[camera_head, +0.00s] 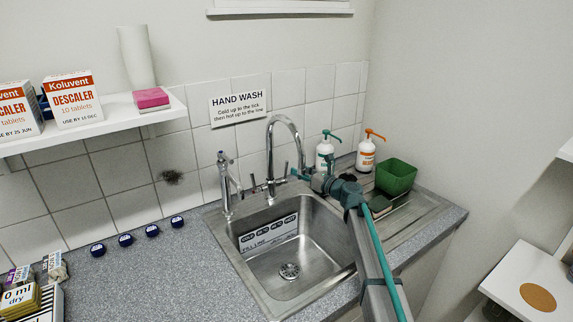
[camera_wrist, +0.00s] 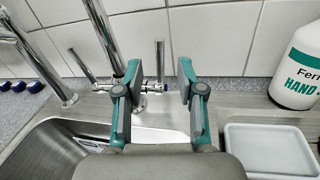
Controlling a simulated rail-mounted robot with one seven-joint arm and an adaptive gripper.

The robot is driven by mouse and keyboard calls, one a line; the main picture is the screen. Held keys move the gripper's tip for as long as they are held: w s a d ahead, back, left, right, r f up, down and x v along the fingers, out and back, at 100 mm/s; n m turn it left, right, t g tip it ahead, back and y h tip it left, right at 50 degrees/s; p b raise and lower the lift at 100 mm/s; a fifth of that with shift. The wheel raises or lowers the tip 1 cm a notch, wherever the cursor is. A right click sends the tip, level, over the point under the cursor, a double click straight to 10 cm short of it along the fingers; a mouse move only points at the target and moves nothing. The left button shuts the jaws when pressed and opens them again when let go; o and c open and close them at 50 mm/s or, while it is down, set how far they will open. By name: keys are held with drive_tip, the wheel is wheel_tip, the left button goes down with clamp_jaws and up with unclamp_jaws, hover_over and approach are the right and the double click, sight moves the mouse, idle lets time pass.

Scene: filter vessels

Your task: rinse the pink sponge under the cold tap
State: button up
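The pink sponge (camera_head: 151,98) lies on the white wall shelf at upper left, apart from my gripper. The curved mixer tap (camera_head: 270,130) stands behind the steel sink (camera_head: 290,255), with a lever on each side. My gripper (camera_head: 300,175) is at the back right of the sink, close to the right lever (camera_head: 285,170). In the wrist view my gripper (camera_wrist: 153,90) is open and empty, with an upright lever (camera_wrist: 160,60) showing between its fingers. A blue mark shows at that lever's base. I cannot tell whether the fingers touch it. No running water is visible.
A smaller tap (camera_head: 226,180) stands left of the mixer. Soap bottles (camera_head: 366,153) and a green tub (camera_head: 396,177) stand right of the sink. Descaler boxes (camera_head: 73,99) and a white vase (camera_head: 136,57) share the shelf. Several dark caps (camera_head: 125,240) lie on the counter.

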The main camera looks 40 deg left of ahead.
sight(287, 164)
drive_tip(key=a, duration=0.2)
drive_tip(key=a+p, duration=0.1)
drive_tip(key=a, duration=0.4)
drive_tip(key=shift+w+a, duration=0.15)
drive_tip(key=shift+w, duration=0.15)
clamp_jaws()
